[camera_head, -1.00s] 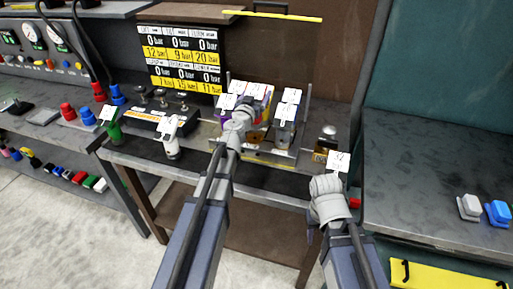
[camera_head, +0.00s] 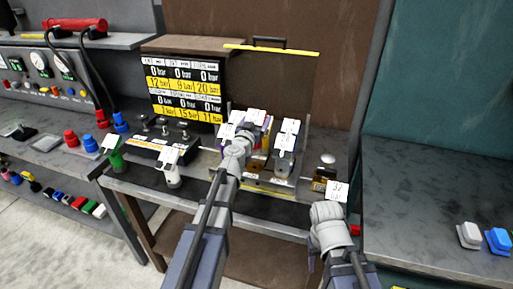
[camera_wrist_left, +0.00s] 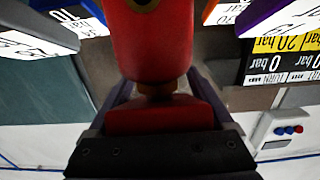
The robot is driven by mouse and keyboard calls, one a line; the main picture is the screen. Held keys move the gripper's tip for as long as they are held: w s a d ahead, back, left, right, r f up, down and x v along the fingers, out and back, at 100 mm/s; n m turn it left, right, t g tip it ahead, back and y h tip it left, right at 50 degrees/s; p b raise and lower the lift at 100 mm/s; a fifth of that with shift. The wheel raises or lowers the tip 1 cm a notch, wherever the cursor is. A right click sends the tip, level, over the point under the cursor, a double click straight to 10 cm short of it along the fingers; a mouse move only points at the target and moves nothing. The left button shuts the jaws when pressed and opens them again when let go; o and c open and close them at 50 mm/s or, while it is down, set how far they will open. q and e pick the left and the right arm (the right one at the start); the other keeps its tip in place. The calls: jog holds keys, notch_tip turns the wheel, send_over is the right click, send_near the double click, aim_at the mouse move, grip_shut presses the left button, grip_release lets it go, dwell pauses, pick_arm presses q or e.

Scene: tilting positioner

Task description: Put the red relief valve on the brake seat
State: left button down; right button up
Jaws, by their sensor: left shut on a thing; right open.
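The red relief valve (camera_wrist_left: 150,45), with a brass neck, fills the middle of the left wrist view. My left gripper (camera_wrist_left: 160,112) is shut on it. In the head view my left gripper (camera_head: 250,138) is at the rack of tagged parts (camera_head: 262,165) on the middle bench, and its wrist hides the valve. My right gripper (camera_head: 328,212) is open in front of the bench's right end, beside a brass part tagged 32 (camera_head: 320,180); its fingers are mostly hidden. I cannot tell which place is the brake seat.
A pressure board (camera_head: 183,85) stands behind the middle bench. A green part (camera_head: 116,160) and a white part (camera_head: 173,175) stand left of the rack. White and blue blocks (camera_head: 497,240) lie on the right bench, which is mostly clear.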

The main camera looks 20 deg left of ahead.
pick_arm(q)
notch_tip(320, 180, down, 8)
jog(key=b, duration=0.7)
jog(key=shift+f, duration=0.15)
grip_release()
jog(key=s, duration=1.2)
jog(key=shift+a, duration=0.2)
